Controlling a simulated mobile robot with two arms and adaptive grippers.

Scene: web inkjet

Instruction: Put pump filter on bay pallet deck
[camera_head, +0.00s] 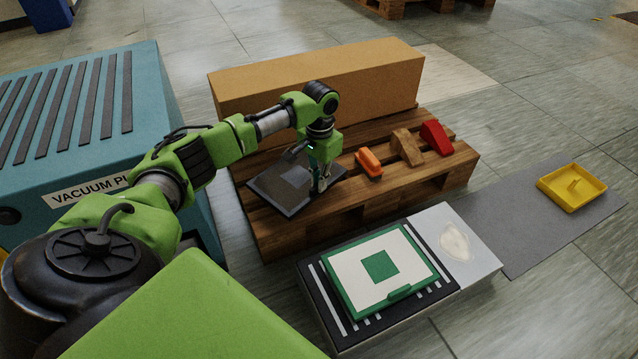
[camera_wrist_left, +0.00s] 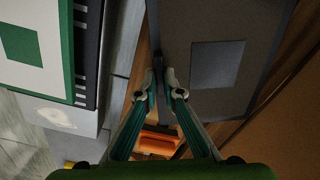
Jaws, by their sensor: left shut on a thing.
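The pump filter appears to be the dark grey framed panel (camera_head: 283,186) with a square at its middle; it also shows in the left wrist view (camera_wrist_left: 217,64). It is flat over the left end of the wooden pallet deck (camera_head: 398,190). I cannot tell whether its underside touches the boards. My left gripper (camera_head: 320,188) points down and is shut on the panel's near edge, which runs between the fingertips in the left wrist view (camera_wrist_left: 163,78). The arm hides part of the panel in the head view. My right gripper is in neither view.
A long cardboard box (camera_head: 320,80) covers the deck's rear. Orange (camera_head: 369,163), brown (camera_head: 407,147) and red (camera_head: 436,138) blocks sit to the right. A green-framed white panel (camera_head: 345,274) lies on a striped stand in front. A teal vacuum pump (camera_head: 160,110) stands left.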

